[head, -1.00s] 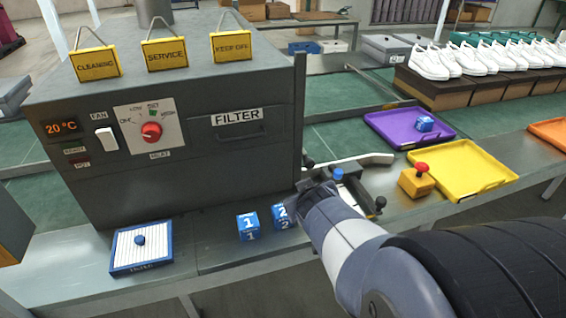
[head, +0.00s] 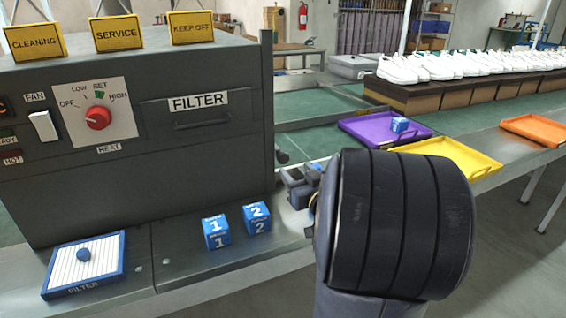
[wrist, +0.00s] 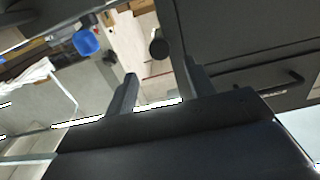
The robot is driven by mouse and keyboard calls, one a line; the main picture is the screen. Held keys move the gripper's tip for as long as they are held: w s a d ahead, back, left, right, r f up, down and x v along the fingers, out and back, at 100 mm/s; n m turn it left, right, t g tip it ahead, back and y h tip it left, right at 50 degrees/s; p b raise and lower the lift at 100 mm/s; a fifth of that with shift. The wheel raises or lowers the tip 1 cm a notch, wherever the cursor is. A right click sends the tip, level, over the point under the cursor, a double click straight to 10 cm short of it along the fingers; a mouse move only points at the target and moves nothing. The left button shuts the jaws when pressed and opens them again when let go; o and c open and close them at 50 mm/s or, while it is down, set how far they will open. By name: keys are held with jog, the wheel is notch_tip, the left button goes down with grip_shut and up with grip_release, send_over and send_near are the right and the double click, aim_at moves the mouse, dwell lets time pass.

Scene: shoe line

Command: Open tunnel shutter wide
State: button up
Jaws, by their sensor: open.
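The grey tunnel oven (head: 150,190) stands at the left in the head view. A dark upright plate (head: 267,100), seemingly the tunnel shutter, stands at its right end. A black knob (head: 283,158) sticks out beside the plate's lower part. My gripper (head: 298,186) is just below and right of that knob, partly hidden by my arm. In the wrist view my gripper (wrist: 158,70) is open and empty. A dark round knob end (wrist: 158,47) shows between and beyond its fingertips, apart from both. How far the shutter is raised is hard to tell.
Two blue numbered cubes (head: 216,231) and a filter panel (head: 84,264) lie on the front ledge. A FILTER drawer handle (head: 203,121) projects from the oven front. Purple (head: 355,129), yellow (head: 480,160) and orange (head: 535,127) trays stand right, before the shoes (head: 450,66).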

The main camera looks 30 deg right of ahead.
aim_at(285, 159)
jog(key=w, duration=0.3)
jog(key=w+d, duration=0.1)
jog(key=w, duration=0.2)
jog(key=w+b, duration=0.1)
jog(key=w, duration=0.1)
jog(key=shift+w+d, duration=0.2)
jog(key=shift+w, duration=0.2)
jog(key=shift+c, duration=0.3)
grip_shut()
